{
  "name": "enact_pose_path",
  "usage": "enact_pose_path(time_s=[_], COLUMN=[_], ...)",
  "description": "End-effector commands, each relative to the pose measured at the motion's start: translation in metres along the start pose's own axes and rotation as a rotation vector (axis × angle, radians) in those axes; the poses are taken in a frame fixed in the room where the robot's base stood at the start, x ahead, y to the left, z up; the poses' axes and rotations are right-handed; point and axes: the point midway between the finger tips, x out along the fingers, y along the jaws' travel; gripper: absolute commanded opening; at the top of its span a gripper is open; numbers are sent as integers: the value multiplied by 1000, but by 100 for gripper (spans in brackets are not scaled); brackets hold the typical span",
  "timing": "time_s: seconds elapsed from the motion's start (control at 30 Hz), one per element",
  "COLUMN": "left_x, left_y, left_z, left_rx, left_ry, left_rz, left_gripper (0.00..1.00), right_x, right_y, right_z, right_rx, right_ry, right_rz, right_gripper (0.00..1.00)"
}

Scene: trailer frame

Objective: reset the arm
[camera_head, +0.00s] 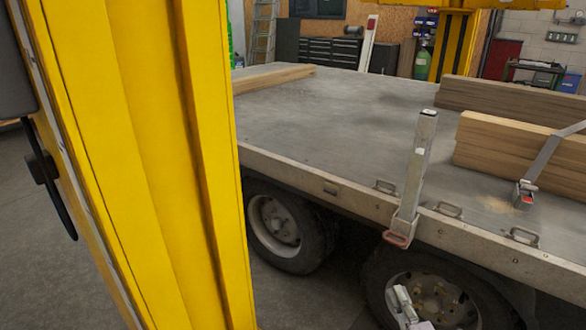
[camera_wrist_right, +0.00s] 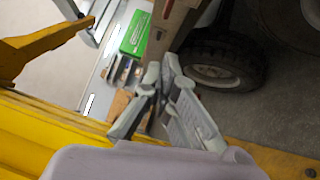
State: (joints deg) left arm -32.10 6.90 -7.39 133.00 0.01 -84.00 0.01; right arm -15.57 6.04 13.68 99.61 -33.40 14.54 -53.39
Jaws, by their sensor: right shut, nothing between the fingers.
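My right gripper (camera_head: 408,308) shows at the bottom of the head view, in front of the trailer's rear wheel and below the bed edge. In the right wrist view my right gripper (camera_wrist_right: 155,85) has its fingers shut with nothing between them. The trailer bed (camera_head: 310,120) is grey and flat, with wheels below it. A wheel (camera_wrist_right: 215,65) also shows beyond the fingers in the wrist view. My left gripper is not in view.
A tall yellow post (camera_head: 150,150) fills the left of the head view. An upright metal stake (camera_head: 418,170) stands at the trailer's side edge. Timber beams (camera_head: 500,145) lie on the bed at right, and another beam (camera_head: 275,78) lies at the far left. A strap (camera_head: 545,160) crosses the near beams.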

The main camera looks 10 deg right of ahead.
Motion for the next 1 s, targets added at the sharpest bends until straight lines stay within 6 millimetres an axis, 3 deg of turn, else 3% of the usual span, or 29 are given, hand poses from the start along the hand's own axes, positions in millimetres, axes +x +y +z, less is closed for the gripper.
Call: enact_pose_path(time_s=[0.17, 0.37, 0.6, 0.8, 1.0], left_x=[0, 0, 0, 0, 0], left_y=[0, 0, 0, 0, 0], left_z=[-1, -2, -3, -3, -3], left_rx=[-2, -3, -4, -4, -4], left_ry=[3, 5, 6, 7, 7], left_rz=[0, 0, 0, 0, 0], left_gripper=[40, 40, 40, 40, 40], right_x=[-8, -42, -119, -180, -232], right_y=[-12, -46, -83, -90, -86], right_z=[0, -13, -62, -100, -127], right_rx=[155, 535, 942, 1118, 1204], right_ry=[-71, -251, -497, -660, -791], right_rz=[-103, -365, -734, -971, -1155], right_gripper=[0, 0, 0, 0, 0])
